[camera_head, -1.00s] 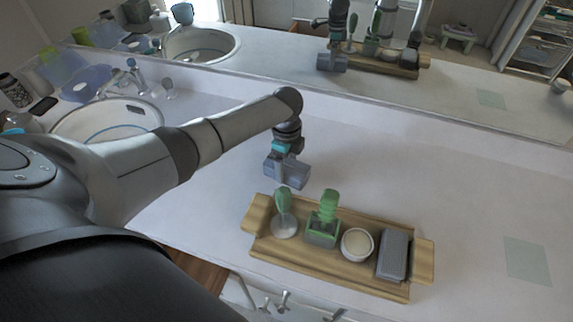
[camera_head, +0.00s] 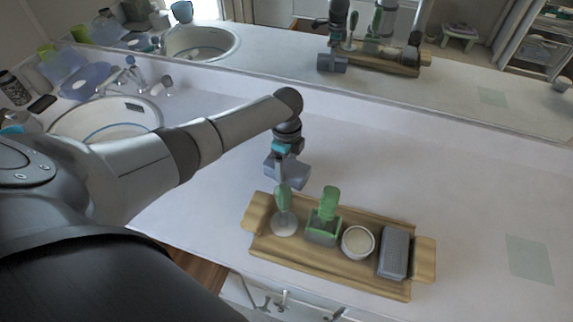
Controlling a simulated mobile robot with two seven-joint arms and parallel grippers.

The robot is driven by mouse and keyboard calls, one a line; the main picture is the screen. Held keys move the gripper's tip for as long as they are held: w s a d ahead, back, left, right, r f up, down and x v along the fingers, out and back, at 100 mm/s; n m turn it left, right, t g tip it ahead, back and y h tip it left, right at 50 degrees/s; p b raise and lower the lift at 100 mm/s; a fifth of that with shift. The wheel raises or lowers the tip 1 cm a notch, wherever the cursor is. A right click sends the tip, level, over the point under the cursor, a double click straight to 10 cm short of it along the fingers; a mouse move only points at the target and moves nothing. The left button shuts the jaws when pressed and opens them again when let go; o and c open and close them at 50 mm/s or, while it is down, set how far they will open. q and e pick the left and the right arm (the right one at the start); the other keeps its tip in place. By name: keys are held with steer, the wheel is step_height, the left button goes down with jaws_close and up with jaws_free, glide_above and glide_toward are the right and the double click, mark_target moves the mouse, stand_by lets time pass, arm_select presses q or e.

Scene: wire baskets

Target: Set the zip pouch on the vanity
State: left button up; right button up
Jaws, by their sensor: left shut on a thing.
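My left gripper (camera_head: 284,158) comes down from the left over the counter of the vanity (camera_head: 440,190), just behind the left end of the wooden tray. A blue-grey block shape, seemingly the zip pouch (camera_head: 297,176), is at its lower end. The gripper is shut on it, though the fingers are hard to make out. The block appears low, close to the counter; whether it touches is unclear. My right gripper is not in view.
The wooden tray (camera_head: 257,217) holds a green-handled item (camera_head: 283,197), a green caddy (camera_head: 323,230), a white bowl (camera_head: 358,241) and a grey ridged box (camera_head: 396,252). A mirror runs behind. A sink (camera_head: 105,117) lies left. The counter's right side is clear, with a pale green square (camera_head: 528,259).

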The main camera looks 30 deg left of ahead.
arm_select(q)
steer(key=shift+f, duration=0.1)
steer(key=o, duration=1.3)
steer(key=shift+o, duration=0.2)
steer(key=shift+r+p, duration=4.05)
steer(key=shift+p, duration=0.05)
steer(key=shift+s, duration=0.1)
